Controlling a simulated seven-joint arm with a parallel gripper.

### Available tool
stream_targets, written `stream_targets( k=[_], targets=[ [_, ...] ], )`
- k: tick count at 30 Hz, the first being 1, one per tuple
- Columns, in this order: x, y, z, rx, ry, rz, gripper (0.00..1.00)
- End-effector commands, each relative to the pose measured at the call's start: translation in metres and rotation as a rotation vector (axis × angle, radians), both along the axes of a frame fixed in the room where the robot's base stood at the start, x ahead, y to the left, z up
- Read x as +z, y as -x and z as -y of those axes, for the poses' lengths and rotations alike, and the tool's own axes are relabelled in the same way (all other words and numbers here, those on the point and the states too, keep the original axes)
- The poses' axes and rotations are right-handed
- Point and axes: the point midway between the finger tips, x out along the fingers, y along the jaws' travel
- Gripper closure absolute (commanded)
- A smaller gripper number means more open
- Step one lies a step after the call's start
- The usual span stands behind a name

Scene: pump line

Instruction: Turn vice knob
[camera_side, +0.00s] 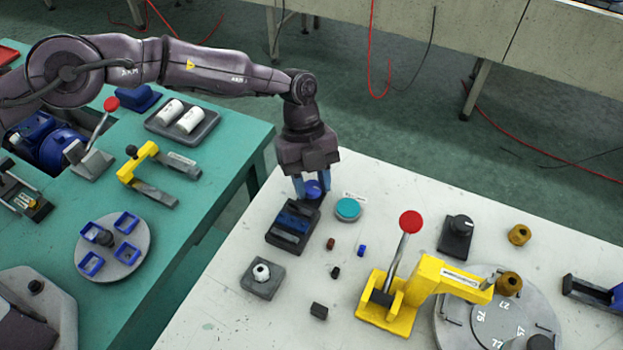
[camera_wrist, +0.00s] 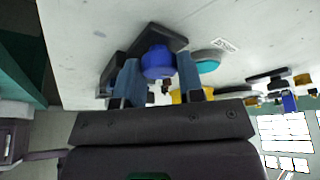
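The vice (camera_side: 291,226) is a dark block with blue jaws on the white table. Its round blue knob (camera_side: 313,189) is at the far end, below my gripper. My gripper (camera_side: 312,187) points down with its two blue fingers on either side of the knob. In the wrist view, the knob (camera_wrist: 158,62) shows between the fingertips (camera_wrist: 160,68), close to both. I cannot tell whether the fingers press on it. In this view, the vice body (camera_wrist: 172,38) is partly hidden behind the knob and fingers.
A teal round container (camera_side: 348,209) stands just right of the knob. A grey block with a white knob (camera_side: 262,278) is in front of the vice. Small parts lie to the right, then a yellow toggle clamp (camera_side: 395,305) with a red-topped lever. A green table (camera_side: 165,250) is at left.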

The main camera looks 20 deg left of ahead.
Motion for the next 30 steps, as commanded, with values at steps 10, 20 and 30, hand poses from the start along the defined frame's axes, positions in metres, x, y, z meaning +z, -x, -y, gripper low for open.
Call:
stream_targets(
  k=[10,20,30],
  targets=[
    [0.0004,-0.0002,0.0,0.019,0.001,0.0,0.88],
    [0.0011,0.0002,-0.0009,0.192,0.002,0.0,0.88],
    [0.0009,0.0014,-0.0015,0.487,0.001,-0.001,0.88]
  ],
)
